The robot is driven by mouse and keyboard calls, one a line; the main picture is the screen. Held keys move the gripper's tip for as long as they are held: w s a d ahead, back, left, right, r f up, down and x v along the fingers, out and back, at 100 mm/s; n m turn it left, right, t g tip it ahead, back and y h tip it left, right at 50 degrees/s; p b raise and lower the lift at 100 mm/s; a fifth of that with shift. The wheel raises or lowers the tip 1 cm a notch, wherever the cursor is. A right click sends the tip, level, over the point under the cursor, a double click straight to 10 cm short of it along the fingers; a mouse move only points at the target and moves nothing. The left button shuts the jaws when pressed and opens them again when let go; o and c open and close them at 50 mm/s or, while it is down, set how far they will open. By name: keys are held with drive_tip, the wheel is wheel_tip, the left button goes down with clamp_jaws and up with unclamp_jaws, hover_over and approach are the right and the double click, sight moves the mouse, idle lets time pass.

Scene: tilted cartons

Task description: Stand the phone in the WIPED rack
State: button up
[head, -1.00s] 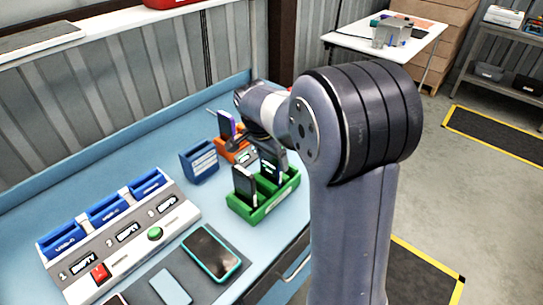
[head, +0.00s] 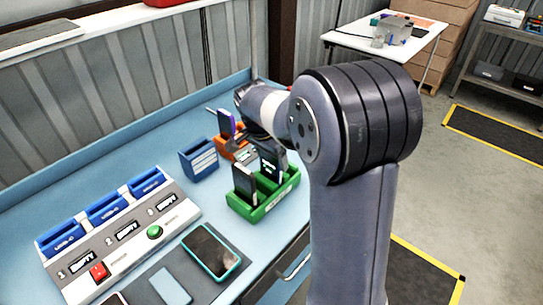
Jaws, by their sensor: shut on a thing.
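My gripper (head: 262,141) is over the back part of the green rack (head: 264,209), partly hidden by my arm. It is shut on a dark phone (head: 271,167), which is upright at the rack's back right slot. I cannot tell whether this phone rests on the slot floor. Another dark phone (head: 244,181) stands in the green rack's front left part. An orange rack (head: 226,152) behind it holds a purple-edged phone (head: 226,123). The print on the racks is too small to read, so I cannot tell which one says WIPED.
A blue holder (head: 199,161) stands left of the racks. A white charging station (head: 120,240) with blue bays and EMPTY displays is at the left. A teal-edged phone (head: 211,251) and a pale blue piece (head: 170,287) lie on a grey mat. Blue bench top is clear behind the station.

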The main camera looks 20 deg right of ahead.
drive_tip(key=o, duration=1.3)
drive_tip(key=shift+c, duration=0.2)
drive_tip(key=v, duration=1.1)
drive_tip(key=shift+b, duration=0.3)
wheel_tip(320, 180, up, 7)
drive_tip(key=p, duration=0.6)
drive_tip(key=shift+f, duration=0.15)
